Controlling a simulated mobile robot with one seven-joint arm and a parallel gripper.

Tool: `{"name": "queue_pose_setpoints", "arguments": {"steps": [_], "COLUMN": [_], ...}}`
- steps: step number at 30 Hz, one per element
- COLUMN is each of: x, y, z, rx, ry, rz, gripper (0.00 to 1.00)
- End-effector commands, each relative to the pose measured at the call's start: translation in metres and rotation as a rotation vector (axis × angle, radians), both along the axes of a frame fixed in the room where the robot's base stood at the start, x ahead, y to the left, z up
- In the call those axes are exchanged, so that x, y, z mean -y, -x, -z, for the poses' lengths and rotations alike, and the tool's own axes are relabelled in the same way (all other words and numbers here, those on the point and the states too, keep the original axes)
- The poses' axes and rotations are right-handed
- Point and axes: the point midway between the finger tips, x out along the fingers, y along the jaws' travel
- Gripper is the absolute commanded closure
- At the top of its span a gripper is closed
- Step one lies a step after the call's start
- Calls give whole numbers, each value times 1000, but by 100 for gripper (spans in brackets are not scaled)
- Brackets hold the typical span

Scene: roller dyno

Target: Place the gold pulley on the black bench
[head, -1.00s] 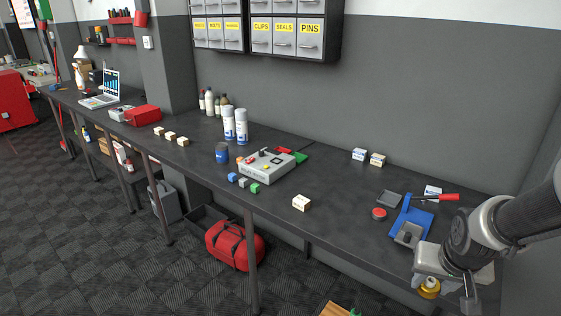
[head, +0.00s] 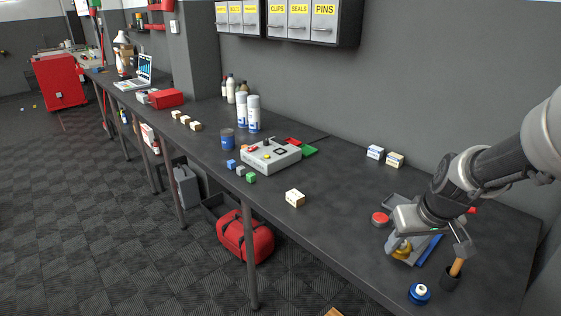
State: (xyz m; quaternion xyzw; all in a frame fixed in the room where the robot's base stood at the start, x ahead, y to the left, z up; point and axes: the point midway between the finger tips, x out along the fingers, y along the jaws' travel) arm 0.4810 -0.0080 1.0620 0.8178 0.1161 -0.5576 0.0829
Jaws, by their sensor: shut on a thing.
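The gold pulley (head: 402,251) hangs at the tips of my gripper (head: 402,243), which is shut on it. My gripper points down over the right part of the black bench (head: 335,215), in front of a blue and grey device (head: 427,248). My gripper covers part of the pulley and of that device. I cannot tell whether the pulley touches anything below it.
A red round tin (head: 381,219) lies left of my gripper. A small white box (head: 295,198) stands further left. The bench between is clear.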

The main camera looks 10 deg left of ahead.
Motion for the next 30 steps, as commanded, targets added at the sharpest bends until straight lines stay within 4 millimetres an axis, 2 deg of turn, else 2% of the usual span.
{"name": "queue_pose_setpoints", "arguments": {"steps": [1,7,10,18,25,30], "x": [0,-2,-2,-2,-2,-3], "y": [-5,-10,-10,-9,-10,-9], "z": [7,1,5,54,72,97], "rx": [7,16,15,12,14,13], "ry": [-6,-14,-14,-15,-13,-14], "rz": [-33,-107,-108,-107,-107,-106], "gripper": [87,87,87,87,87,87]}}
